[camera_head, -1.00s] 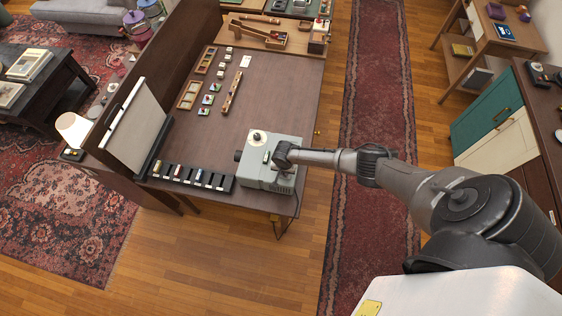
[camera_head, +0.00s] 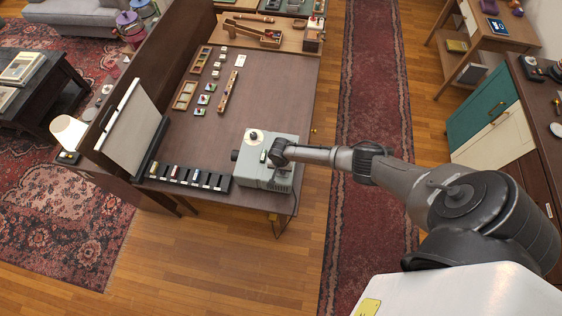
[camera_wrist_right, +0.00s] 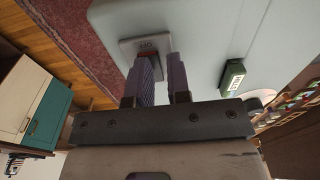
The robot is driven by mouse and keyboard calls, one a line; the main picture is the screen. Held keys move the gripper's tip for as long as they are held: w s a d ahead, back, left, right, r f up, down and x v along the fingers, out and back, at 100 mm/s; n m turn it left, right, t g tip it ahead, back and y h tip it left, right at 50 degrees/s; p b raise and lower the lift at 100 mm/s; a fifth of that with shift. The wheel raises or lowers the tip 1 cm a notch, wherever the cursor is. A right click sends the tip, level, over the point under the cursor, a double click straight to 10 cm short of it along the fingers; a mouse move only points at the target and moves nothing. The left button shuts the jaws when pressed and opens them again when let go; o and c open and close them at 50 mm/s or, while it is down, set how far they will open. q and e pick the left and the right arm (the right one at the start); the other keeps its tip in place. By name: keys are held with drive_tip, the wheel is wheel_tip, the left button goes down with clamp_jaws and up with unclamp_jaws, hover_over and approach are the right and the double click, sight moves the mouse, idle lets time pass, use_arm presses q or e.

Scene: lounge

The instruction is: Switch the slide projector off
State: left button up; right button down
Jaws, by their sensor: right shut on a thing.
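The slide projector (camera_head: 252,171) is a pale grey-green box at the near right corner of the dark table. My right gripper (camera_wrist_right: 161,66) reaches over its top from the right, and my wrist hides part of the projector in the head view. In the right wrist view the fingers are close together at a small switch plate (camera_wrist_right: 128,46) on the pale housing (camera_wrist_right: 211,30). The plate has lettering and a reddish mark. The gripper is shut on the switch, whose lever is mostly hidden between the fingers. My left gripper is not in view.
A black slide holder (camera_head: 190,178) lies left of the projector, before an upright white screen (camera_head: 133,126). Wooden trays (camera_head: 185,95) and small blocks stand farther back.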

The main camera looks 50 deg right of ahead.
drive_tip(key=shift+s+d+f+h, duration=0.3)
drive_tip(key=shift+s+d+f, duration=0.25)
drive_tip(key=shift+d+f, duration=0.25)
drive_tip(key=r+p, duration=0.2)
drive_tip(key=a+r+p, duration=0.1)
drive_tip(key=r+p, duration=0.3)
drive_tip(key=shift+w+a+r, duration=0.15)
drive_tip(key=shift+w+a, duration=0.15)
drive_tip(key=shift+w, duration=0.1)
wheel_tip(320, 180, up, 9)
drive_tip(key=shift+a+r+p, duration=0.15)
drive_tip(key=shift+a+p, duration=0.15)
drive_tip(key=shift+a, duration=0.05)
